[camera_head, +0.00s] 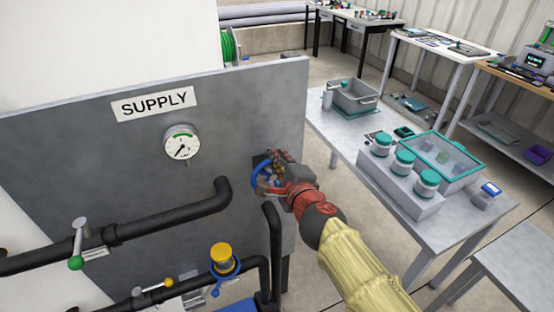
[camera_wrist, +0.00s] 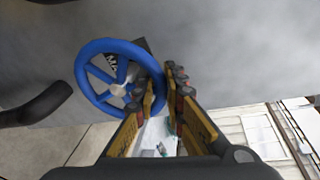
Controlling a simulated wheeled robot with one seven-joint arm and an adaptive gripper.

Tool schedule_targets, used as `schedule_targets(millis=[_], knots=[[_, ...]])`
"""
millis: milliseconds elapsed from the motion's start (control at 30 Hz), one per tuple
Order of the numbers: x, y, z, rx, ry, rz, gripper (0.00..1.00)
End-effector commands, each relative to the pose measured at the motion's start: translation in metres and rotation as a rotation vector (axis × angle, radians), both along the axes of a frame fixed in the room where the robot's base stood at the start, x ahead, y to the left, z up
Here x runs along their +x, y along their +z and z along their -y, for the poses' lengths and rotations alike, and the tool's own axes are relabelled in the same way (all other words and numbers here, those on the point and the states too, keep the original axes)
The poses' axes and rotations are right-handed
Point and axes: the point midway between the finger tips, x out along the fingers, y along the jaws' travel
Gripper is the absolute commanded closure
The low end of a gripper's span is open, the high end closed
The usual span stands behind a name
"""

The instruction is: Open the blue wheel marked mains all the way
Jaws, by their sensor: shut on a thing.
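The blue wheel (camera_wrist: 93,97) is a spoked handwheel in front of the grey supply panel. A dark plate behind it shows part of a label, "MA". In the head view the blue wheel (camera_head: 259,177) is near the panel's right edge, partly hidden by my gripper (camera_head: 275,168). In the wrist view my gripper (camera_wrist: 165,95) is at the right side of the wheel, its fingers on either side of the rim. It is shut on the rim. How far the wheel is turned cannot be told.
The panel (camera_head: 100,140) carries a gauge (camera_head: 181,146), black pipes (camera_head: 160,225), a green-tipped lever (camera_head: 77,250) and a yellow knob (camera_head: 221,253) to the left and below. A table (camera_head: 345,135) with jars and a tray stands right of my arm.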

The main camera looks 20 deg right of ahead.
Motion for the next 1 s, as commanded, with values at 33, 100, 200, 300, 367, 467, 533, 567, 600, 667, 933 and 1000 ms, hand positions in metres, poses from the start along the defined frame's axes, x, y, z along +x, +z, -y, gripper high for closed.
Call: schedule_targets(millis=[33, 100, 200, 300, 367, 467, 533, 567, 600, 667, 933, 1000], knots=[[0.0, 0.002, -0.001, 0.001, 0.003, 0.003, 1.0], [0.0, 0.002, -0.001, 0.001, 0.003, 0.003, 0.86], [0.0, 0.002, -0.001, 0.001, 0.002, 0.003, 0.81], [0.0, 0.001, -0.001, 0.001, 0.002, 0.002, 0.75], [0.0, 0.001, -0.001, 0.001, 0.001, 0.002, 0.72], [0.0, 0.001, 0.0, 0.001, 0.002, 0.001, 0.71], [0.0, 0.0, 0.0, 0.001, 0.001, 0.0, 0.71], [0.0, 0.0, 0.0, 0.001, 0.001, 0.0, 0.71], [0.0, 0.0, 0.0, 0.001, 0.001, 0.0, 0.71], [0.0, 0.0, 0.0, 0.001, 0.001, 0.0, 0.71], [-0.019, 0.006, -0.002, 0.0, 0.001, 0.0, 0.71], [-0.029, 0.007, -0.003, 0.001, 0.001, 0.0, 0.71]])
